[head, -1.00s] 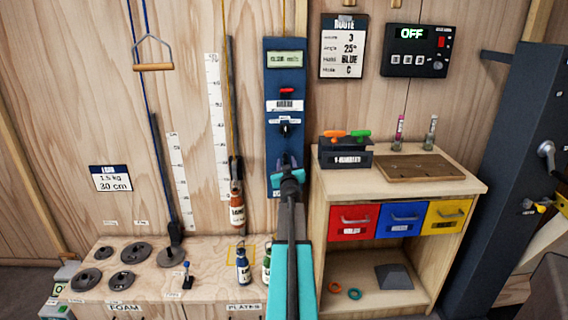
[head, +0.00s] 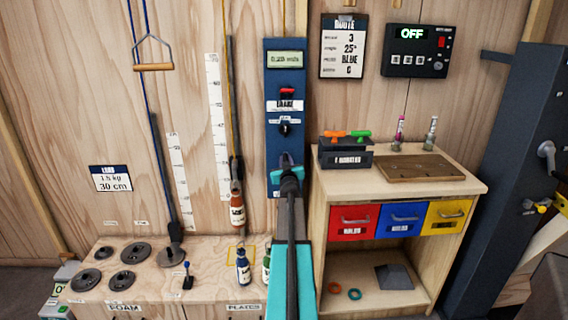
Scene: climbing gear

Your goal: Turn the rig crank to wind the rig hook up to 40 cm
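The rig hook (head: 236,168) hangs on a yellow cord beside the tall white scale (head: 217,125) in the head view. A brown bottle-shaped weight (head: 237,211) with a white label hangs under it, above the bench. The blue rig panel (head: 285,75) is on the wall to the right, with a small display, a red switch and a dark knob. My gripper (head: 289,170) is at the lower part of this panel. The crank is mostly hidden behind my gripper and cannot be made out clearly. The fingers are too small and covered to tell their opening.
A bench (head: 205,255) with several dark plates and two small bottles stands below. A wooden cabinet (head: 470,185) with red, blue and yellow drawers stands close to the right of my arm. A wooden handle bar (head: 153,67) hangs at the upper left.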

